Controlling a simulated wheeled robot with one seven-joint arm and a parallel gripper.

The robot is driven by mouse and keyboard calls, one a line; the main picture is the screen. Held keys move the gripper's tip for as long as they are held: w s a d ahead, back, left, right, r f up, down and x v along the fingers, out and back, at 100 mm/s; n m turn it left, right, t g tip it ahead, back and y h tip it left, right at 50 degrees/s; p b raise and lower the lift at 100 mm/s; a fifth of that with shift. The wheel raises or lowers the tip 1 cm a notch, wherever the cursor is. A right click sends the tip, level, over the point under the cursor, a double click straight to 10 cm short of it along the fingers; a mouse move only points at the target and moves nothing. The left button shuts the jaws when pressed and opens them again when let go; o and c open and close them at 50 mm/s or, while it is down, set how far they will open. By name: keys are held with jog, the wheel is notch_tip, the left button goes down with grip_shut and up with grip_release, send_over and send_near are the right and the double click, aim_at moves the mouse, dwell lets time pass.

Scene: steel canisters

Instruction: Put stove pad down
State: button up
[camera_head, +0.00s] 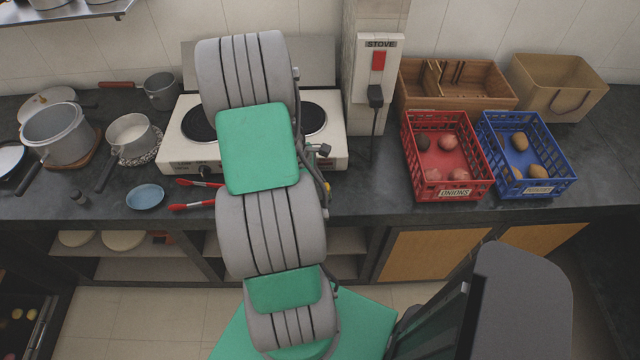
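The white two-burner stove (180,152) stands at the back of the dark counter. My grey and green arm covers its middle. The left burner (196,124) and part of the right burner (314,118) show bare. I cannot pick out for certain which thing is the stove pad. A round brown board (91,155) lies under a big grey pot, and a patterned round mat (148,156) lies under a small white-filled pot, both left of the stove. My gripper cannot be seen, and anything it may hold is hidden.
Red-handled tongs (190,206) and a blue dish (145,197) lie in front of the stove. Right of the stove are a wall switch box (379,75), a red onion crate (409,160), a blue crate (555,160) and wooden boxes (480,95). The right front counter is clear.

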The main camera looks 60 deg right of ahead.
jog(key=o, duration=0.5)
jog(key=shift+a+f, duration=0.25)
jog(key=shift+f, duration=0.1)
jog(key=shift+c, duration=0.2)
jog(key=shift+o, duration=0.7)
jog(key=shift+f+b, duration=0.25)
jog(key=shift+b, duration=0.05)
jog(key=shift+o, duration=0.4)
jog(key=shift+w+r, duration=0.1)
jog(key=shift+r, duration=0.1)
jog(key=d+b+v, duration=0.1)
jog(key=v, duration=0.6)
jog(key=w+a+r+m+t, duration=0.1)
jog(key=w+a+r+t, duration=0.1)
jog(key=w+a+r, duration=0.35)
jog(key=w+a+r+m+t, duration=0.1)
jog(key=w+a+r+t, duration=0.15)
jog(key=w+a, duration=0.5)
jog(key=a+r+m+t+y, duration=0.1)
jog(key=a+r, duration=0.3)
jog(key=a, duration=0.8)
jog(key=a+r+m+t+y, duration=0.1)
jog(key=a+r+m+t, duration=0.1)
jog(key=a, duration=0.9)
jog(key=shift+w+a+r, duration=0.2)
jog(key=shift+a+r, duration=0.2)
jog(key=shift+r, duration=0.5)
